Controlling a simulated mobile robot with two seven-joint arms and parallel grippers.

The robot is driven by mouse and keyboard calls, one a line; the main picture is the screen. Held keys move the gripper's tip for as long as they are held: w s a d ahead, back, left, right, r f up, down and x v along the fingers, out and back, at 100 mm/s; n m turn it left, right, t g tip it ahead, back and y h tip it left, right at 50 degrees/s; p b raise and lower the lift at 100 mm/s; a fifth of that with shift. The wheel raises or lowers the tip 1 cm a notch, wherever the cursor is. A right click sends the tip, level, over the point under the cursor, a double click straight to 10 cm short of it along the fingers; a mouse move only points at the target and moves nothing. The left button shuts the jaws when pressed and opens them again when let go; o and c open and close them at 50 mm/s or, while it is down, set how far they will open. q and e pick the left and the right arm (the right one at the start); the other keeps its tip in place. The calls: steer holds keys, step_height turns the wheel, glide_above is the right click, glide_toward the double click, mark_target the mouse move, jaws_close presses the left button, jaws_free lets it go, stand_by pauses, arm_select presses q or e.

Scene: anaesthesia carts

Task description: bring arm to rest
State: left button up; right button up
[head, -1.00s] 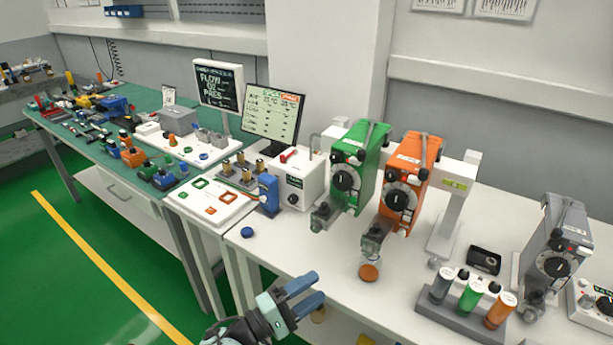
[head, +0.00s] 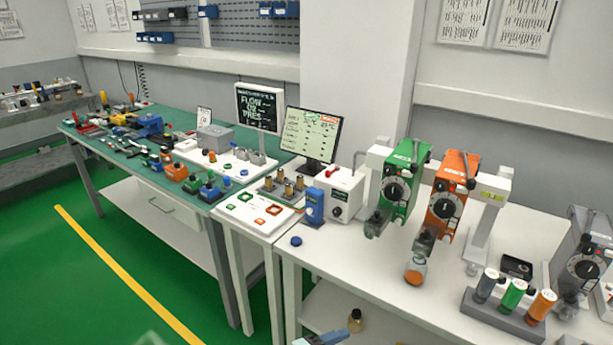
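Nothing is seen held in the visible part. My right gripper is not in view.
A green vaporizer (head: 402,178) and an orange vaporizer (head: 450,190) stand on the bench. A rack of cylinders (head: 495,315) is at the right. A blue cap (head: 296,241) lies near the front edge. A small bottle (head: 355,320) stands below. Green floor is clear at left.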

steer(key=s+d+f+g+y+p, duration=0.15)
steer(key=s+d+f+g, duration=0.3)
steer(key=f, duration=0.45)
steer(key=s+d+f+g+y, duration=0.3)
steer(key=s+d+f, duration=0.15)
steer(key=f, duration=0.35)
arm_select(q)
steer(key=w+d+r+p, duration=0.1)
steer(key=w+r+p, duration=0.2)
steer(key=r, duration=0.3)
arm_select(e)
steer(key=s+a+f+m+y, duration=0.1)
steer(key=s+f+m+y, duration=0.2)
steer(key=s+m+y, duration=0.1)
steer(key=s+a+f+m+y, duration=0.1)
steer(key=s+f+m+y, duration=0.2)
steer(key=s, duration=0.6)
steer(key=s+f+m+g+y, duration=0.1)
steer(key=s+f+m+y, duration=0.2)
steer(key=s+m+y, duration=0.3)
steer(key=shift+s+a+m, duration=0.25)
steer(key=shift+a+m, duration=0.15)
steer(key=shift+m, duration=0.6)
